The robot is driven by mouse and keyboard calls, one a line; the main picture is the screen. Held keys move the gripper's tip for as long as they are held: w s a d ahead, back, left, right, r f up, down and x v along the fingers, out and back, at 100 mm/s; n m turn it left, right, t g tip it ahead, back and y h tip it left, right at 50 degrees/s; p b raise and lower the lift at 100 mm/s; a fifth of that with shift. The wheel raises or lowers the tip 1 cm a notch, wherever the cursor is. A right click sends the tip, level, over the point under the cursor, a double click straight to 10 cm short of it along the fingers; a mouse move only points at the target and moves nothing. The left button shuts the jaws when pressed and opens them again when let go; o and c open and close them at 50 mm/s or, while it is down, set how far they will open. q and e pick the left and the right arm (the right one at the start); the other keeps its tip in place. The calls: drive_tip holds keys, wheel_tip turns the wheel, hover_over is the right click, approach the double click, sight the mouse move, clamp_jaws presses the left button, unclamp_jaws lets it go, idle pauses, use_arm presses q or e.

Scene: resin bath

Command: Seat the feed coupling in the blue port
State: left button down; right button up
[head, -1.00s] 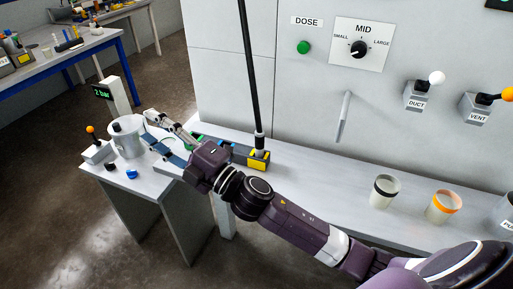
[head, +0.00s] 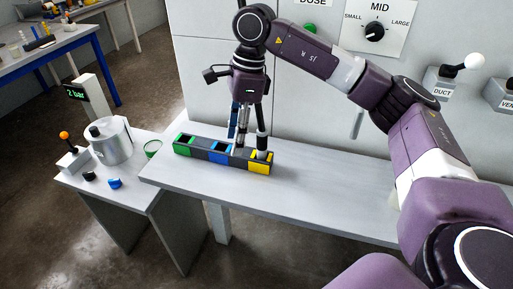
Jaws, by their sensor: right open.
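The feed coupling (head: 262,143), a dark sleeve with a light collar at the end of the black hose, stands upright in the yellow port (head: 260,166) of the dark port block. The blue port (head: 220,152) is in the middle of the block and looks empty. My right gripper (head: 238,144) is open and points down, just left of the coupling and over the block between blue and yellow. Whether a finger touches the coupling, I cannot tell. My wrist hides the upper hose. My left gripper is out of view.
The green port (head: 184,144) is at the block's left end. A lidded metal pot (head: 110,142), an orange-knobbed lever (head: 65,136), a green ring (head: 153,149) and small black and blue caps are on the left side table. The bench (head: 310,195) right of the block is clear.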

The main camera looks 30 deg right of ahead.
sight(262, 143)
drive_tip(key=d, duration=0.2)
drive_tip(key=d+r+h, duration=0.1)
drive_tip(key=d, duration=0.2)
drive_tip(key=d+r+h, duration=0.1)
drive_tip(key=d, duration=0.1)
drive_tip(key=shift+s+d+m, duration=0.1)
drive_tip(key=shift+d+m, duration=0.05)
drive_tip(key=shift+m, duration=0.15)
drive_tip(key=shift+d+f, duration=0.1)
drive_tip(key=shift+f, duration=0.1)
wheel_tip(262, 143, down, 6)
drive_tip(key=p, duration=0.2)
drive_tip(key=shift+s+f+p, duration=0.1)
drive_tip(key=shift+f+p, duration=0.1)
drive_tip(key=shift+p, duration=0.1)
drive_tip(key=shift+f, duration=0.4)
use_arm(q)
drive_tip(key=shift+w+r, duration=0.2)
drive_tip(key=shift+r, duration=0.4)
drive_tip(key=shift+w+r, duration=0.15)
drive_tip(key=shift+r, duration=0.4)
use_arm(e)
drive_tip(key=shift+c, duration=0.3)
clamp_jaws()
